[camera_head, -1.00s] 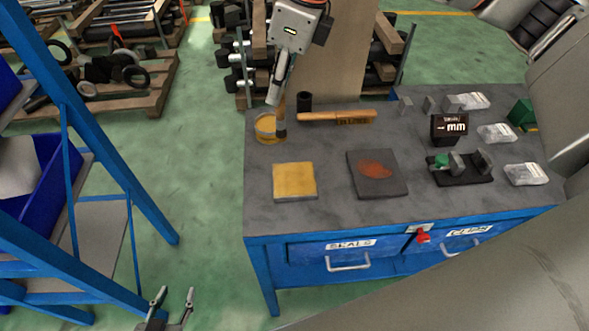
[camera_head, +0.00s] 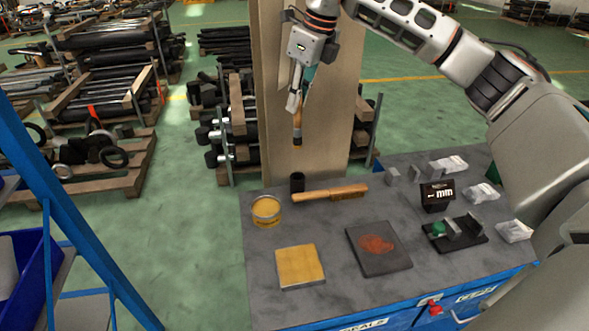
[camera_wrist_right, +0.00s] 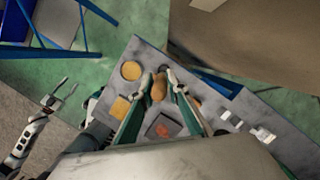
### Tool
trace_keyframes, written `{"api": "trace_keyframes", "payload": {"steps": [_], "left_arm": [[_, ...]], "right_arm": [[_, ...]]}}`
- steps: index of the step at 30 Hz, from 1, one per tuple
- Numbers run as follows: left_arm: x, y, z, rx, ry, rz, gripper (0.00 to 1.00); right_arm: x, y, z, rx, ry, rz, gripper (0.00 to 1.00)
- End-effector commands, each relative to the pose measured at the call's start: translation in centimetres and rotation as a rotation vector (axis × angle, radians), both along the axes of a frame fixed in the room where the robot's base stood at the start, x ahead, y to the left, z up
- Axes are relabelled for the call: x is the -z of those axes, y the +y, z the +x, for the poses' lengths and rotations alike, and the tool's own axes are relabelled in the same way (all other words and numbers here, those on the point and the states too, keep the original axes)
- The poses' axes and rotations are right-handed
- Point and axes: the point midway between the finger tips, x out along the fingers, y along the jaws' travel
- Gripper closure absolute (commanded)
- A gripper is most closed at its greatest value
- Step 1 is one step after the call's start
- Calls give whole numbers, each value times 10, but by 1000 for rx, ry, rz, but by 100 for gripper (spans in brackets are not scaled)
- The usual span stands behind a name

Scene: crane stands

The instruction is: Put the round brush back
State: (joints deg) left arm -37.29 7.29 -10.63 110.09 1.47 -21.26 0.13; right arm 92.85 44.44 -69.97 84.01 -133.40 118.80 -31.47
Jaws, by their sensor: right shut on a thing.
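The round brush (camera_head: 297,127) has a wooden part and a dark lower end, and hangs roughly upright in the air. My right gripper (camera_head: 302,88) is shut on it, high above the back edge of the table. In the right wrist view the brush (camera_wrist_right: 159,88) shows between the two fingers. A small black cup (camera_head: 297,182) stands on the table below the brush, clearly apart from it. A round tin with yellow content (camera_head: 266,210) stands left of the cup. My left gripper (camera_wrist_right: 63,88) shows only in the right wrist view, fingers apart and empty.
A wooden-handled tool (camera_head: 330,193) lies right of the cup. A yellow square (camera_head: 300,265) and a dark plate with an orange patch (camera_head: 379,248) lie in front. A black "mm" block (camera_head: 436,196) stands right. A tall brown panel (camera_head: 307,110) rises behind the table.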

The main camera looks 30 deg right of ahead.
Motion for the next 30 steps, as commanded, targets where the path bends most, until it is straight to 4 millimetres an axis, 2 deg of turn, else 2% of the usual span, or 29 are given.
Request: {"api": "trace_keyframes", "payload": {"steps": [1,12,16,23,30], "left_arm": [[0,-1,-1,0,0,-1,60],[-5,0,-1,-2,-1,-2,60],[-5,1,-1,-5,3,0,60],[-3,3,-2,-7,7,2,60],[-3,6,-3,-13,12,6,60]], "right_arm": [[16,0,-1,-2,6,0,100],[102,1,-1,-2,4,1,100],[120,1,0,-2,1,1,100],[135,1,-1,-2,1,0,100],[164,1,-1,-2,2,1,100]]}}
